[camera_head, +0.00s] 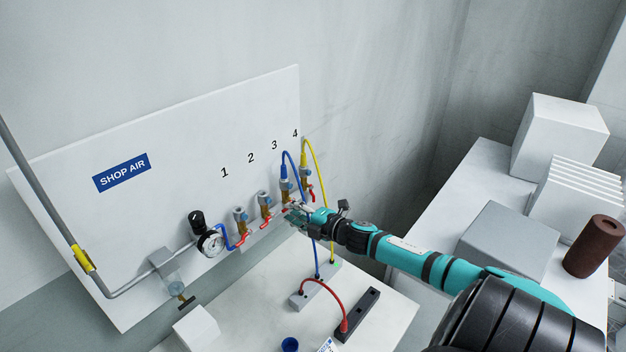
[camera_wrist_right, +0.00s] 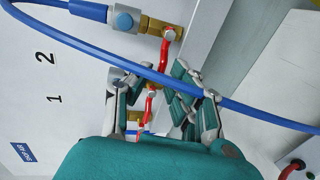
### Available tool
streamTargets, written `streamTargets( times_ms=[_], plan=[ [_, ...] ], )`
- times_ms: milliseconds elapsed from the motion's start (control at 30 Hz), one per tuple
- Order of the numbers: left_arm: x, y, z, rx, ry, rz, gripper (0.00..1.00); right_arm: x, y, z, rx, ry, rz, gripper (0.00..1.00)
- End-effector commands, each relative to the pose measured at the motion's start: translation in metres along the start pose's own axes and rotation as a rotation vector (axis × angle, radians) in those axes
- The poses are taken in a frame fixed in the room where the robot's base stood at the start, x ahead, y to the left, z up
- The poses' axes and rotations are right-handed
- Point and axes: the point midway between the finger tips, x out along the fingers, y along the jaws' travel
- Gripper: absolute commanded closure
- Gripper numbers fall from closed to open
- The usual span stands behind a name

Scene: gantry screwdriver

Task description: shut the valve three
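Valve three (camera_head: 285,190) is a brass valve on the white board, below the number 3, with a blue hose on its top fitting. In the wrist view its brass body (camera_wrist_right: 157,27) is near the top, and its red handle (camera_wrist_right: 168,45) runs down the picture, across the body's line. My right gripper (camera_head: 297,212) is just below valve three in the head view. In the wrist view the right gripper (camera_wrist_right: 157,76) is open, and the handle's end lies at the gap between its fingers. I cannot tell whether they touch. My left gripper is not in view.
The blue hose (camera_wrist_right: 75,33) crosses over the finger area in the wrist view. Valves one (camera_head: 240,220) and two (camera_head: 265,203) are to the left; valve four (camera_head: 305,178), with a yellow hose, is close right. A pressure gauge (camera_head: 211,242) is further left. A white table (camera_head: 240,318) is below.

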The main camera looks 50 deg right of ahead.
Motion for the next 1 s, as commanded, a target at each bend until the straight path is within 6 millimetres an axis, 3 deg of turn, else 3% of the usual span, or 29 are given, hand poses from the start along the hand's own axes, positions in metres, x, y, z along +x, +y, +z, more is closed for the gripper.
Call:
streamTargets(
  times_ms=[300, 500, 1000],
  plan=[
    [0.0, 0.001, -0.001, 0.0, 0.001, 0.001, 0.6, -0.06, -0.002, -0.001, 0.0, 0.001, -0.003, 0.79],
    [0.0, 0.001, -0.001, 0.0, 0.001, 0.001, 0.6, -0.085, 0.0, 0.0, 0.0, 0.0, 0.0, 0.79],
    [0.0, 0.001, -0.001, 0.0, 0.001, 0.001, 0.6, -0.096, 0.002, 0.0, -0.001, 0.0, 0.002, 0.79]
  ],
)
